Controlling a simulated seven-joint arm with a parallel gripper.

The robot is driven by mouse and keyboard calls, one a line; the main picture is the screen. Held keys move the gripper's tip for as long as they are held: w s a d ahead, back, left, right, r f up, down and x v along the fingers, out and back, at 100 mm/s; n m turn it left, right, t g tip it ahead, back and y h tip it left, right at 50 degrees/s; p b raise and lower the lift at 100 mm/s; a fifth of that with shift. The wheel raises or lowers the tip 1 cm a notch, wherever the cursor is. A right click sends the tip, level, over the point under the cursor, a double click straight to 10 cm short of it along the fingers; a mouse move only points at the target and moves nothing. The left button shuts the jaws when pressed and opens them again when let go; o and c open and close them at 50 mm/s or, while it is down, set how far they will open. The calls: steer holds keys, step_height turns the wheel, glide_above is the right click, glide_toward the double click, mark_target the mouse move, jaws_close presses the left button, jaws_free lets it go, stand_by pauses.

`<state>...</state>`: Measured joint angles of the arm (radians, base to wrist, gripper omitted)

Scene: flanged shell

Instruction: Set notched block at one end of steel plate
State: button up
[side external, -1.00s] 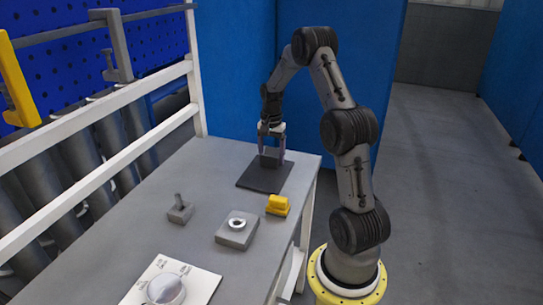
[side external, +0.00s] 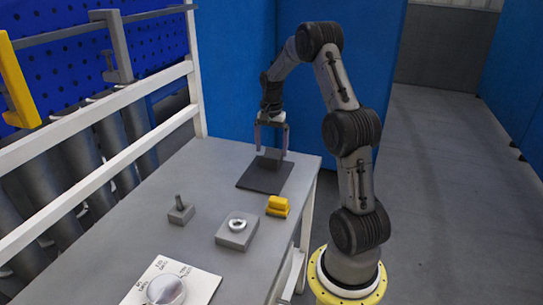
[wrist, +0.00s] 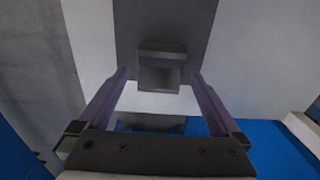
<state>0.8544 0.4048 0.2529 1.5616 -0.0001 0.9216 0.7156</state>
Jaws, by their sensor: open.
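The notched block (side external: 270,162) is small and dark grey and sits at the far end of the dark flat steel plate (side external: 262,181), which lies on the table. In the wrist view the block (wrist: 161,76) shows a step in its top and stands near the lower end of the plate (wrist: 180,22). My gripper (side external: 271,152) is open and empty, its fingers pointing down at the block's two sides, with their tips around its top. In the wrist view the gripper (wrist: 160,75) has a clear gap on each side of the block.
Nearer on the table (side external: 170,240) are a yellow stepped block (side external: 278,206), a grey block with a white ring (side external: 237,231), a small grey block with a peg (side external: 180,211) and a white board with a round dish (side external: 168,287). A blue panel stands behind the table.

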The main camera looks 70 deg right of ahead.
step_height(320, 180, up, 8)
steer(key=w+a+r+n+t+h, duration=0.1)
steer(key=a+r+n, duration=0.5)
steer(key=a, duration=0.6)
steer(key=s+a+r+n+t, duration=0.1)
steer(key=s+a+r+n, duration=0.15)
steer(key=a, duration=0.55)
steer(key=s+a+r+n+t, duration=0.15)
steer(key=s+a+n, duration=0.25)
steer(key=a, duration=0.4)
steer(key=s+a+f+n+t+y, duration=0.1)
steer(key=s+a+f+n+t, duration=0.1)
steer(key=s+a+n, duration=0.3)
steer(key=s+a+f, duration=0.1)
steer(key=s, duration=0.2)
steer(key=shift+a+f, duration=0.2)
steer(key=shift+a, duration=0.05)
